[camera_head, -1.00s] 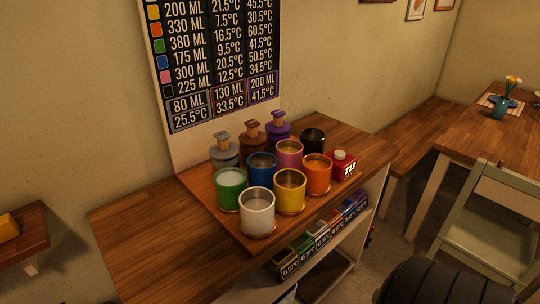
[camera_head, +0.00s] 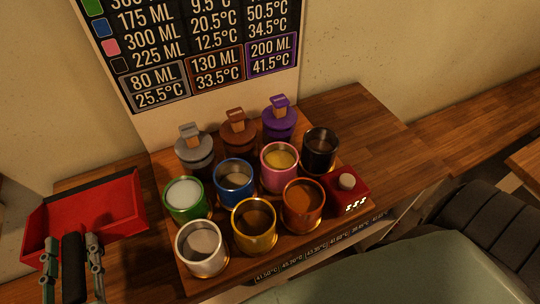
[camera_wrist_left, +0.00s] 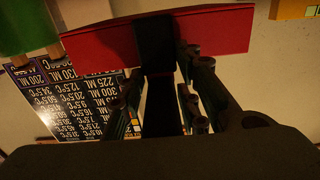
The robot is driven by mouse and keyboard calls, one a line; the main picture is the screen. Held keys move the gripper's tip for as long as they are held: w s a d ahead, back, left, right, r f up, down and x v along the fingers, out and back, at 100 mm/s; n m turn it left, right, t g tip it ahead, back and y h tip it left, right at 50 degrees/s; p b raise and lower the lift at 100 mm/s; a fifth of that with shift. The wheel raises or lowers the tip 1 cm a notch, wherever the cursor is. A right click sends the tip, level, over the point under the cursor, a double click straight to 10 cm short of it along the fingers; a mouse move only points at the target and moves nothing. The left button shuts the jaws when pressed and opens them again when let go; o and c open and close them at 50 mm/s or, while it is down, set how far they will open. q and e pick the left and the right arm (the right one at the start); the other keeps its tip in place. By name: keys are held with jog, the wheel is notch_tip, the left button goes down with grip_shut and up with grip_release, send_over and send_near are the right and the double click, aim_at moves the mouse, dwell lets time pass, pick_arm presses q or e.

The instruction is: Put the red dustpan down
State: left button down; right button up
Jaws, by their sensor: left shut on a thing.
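The red dustpan (camera_head: 92,205) is at the left of the head view, its open red pan toward the wall and its black handle (camera_head: 73,262) toward me. My left gripper (camera_head: 70,248) is shut on the black handle, one finger on each side. The pan overlaps the left part of the wooden counter (camera_head: 100,178); I cannot tell if it touches the wood. In the left wrist view the red pan (camera_wrist_left: 100,42) spans the top and the handle (camera_wrist_left: 160,105) runs between the fingers. My right gripper is not in view.
Several colored cups stand on a wooden tray, including a green cup (camera_head: 187,200) and a white cup (camera_head: 202,249) close to the dustpan. Behind them are lidded jars (camera_head: 195,148) and a number board (camera_head: 190,45). A red timer-like box (camera_head: 347,190) stands at the right. The counter's right part (camera_head: 375,130) is clear.

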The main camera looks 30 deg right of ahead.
pick_arm(q)
jog(key=shift+d+r, duration=0.2)
jog(key=shift+d, duration=0.1)
jog(key=shift+a, duration=0.15)
notch_tip(320, 180, down, 7)
jog(key=b, duration=0.3)
jog(key=shift+a, duration=0.1)
jog(key=shift+f, duration=1.55)
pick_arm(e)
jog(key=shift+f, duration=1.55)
pick_arm(q)
jog(key=shift+f, duration=0.1)
